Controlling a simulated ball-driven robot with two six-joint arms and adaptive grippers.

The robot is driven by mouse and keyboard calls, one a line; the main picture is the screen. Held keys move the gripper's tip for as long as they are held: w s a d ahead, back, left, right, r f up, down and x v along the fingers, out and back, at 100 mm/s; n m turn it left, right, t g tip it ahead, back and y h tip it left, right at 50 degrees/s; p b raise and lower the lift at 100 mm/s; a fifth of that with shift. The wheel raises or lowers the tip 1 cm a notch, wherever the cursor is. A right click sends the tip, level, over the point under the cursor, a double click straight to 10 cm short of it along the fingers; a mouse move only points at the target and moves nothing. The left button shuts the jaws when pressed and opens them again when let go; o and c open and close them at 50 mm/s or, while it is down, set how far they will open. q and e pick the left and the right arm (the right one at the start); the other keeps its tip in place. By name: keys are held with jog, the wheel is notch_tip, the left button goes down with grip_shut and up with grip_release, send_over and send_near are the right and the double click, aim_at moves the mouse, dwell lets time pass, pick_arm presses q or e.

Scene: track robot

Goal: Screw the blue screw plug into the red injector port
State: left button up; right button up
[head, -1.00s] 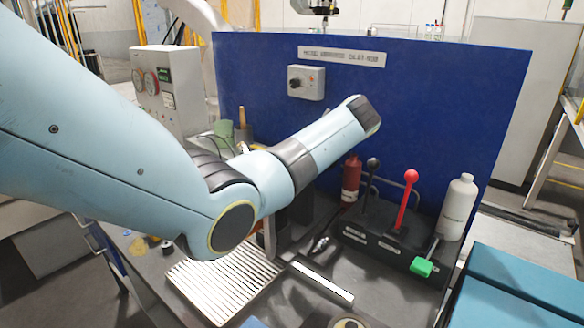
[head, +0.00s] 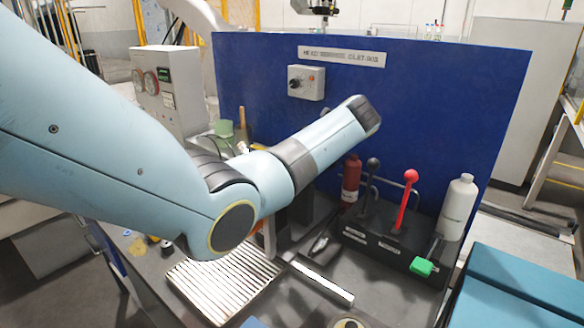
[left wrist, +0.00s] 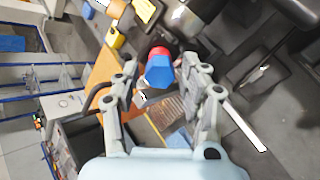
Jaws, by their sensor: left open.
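The blue screw plug (left wrist: 160,73) shows in the left wrist view, between the fingertips of my left gripper (left wrist: 159,66). The gripper is open, with a gap visible on each side of the plug. The red injector port (left wrist: 158,51) shows just beyond the plug, which overlaps it in this view. I cannot tell how deep the plug sits in the port. In the head view my left arm covers the plug, the port and the gripper. My right gripper is in neither view.
A ribbed metal plate (head: 225,285) lies on the dark bench below my arm. To the right stand a black lever box (head: 385,240) with a red-knobbed lever (head: 407,200), a white bottle (head: 458,208) and a red bottle (head: 350,180). A blue panel (head: 440,110) closes the back.

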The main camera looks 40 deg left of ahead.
pick_arm(q)
jog(key=n, duration=0.5)
jog(key=shift+n, duration=0.3)
jog(key=n, duration=0.3)
jog(key=shift+n, duration=1.4)
jog(key=n, duration=1.2)
jog(key=shift+b, duration=0.3)
